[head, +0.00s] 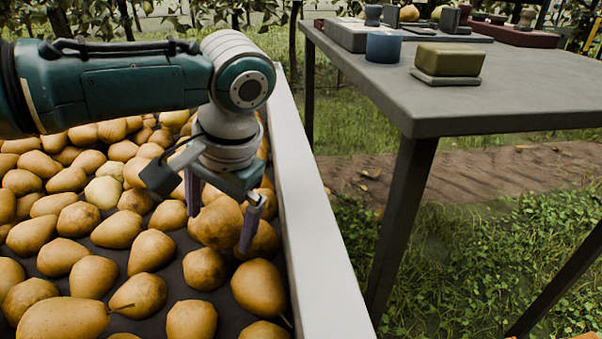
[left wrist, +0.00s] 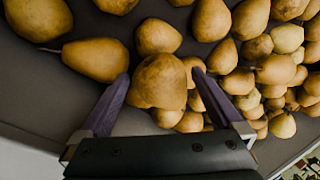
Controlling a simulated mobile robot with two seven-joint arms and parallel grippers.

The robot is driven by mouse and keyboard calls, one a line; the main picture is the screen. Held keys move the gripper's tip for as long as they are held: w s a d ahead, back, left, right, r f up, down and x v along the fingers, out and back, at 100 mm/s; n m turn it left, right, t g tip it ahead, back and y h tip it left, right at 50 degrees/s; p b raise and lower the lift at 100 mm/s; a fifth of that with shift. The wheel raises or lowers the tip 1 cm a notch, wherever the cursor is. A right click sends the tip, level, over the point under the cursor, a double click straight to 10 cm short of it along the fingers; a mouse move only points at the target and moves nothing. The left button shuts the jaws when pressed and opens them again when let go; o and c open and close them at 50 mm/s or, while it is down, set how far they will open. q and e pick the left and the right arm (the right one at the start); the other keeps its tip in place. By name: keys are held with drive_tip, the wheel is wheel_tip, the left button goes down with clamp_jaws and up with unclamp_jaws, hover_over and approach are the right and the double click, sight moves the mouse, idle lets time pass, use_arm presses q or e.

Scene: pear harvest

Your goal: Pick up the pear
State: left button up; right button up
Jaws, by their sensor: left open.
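Many yellow-brown pears lie in a dark-floored bin. My left gripper (head: 222,218) reaches down into the bin near its right wall, fingers pointing down. In the left wrist view, its two purple fingers (left wrist: 160,92) are spread apart. One brownish pear (left wrist: 158,82) lies between the fingers, with gaps visible on both sides near the tips. The same pear (head: 218,222) shows between the fingers in the head view. My right gripper is not in view.
The bin's pale side wall (head: 312,230) runs just right of the gripper. Other pears crowd around it, including one in front (head: 259,288). A grey table (head: 480,80) with a blue cup (head: 383,47) and boxes stands to the right, over grass.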

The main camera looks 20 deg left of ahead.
use_arm(q)
drive_tip(key=shift+r, duration=0.15)
drive_tip(key=shift+c, duration=0.4)
drive_tip(key=c, duration=1.2)
drive_tip(key=shift+c, duration=0.2)
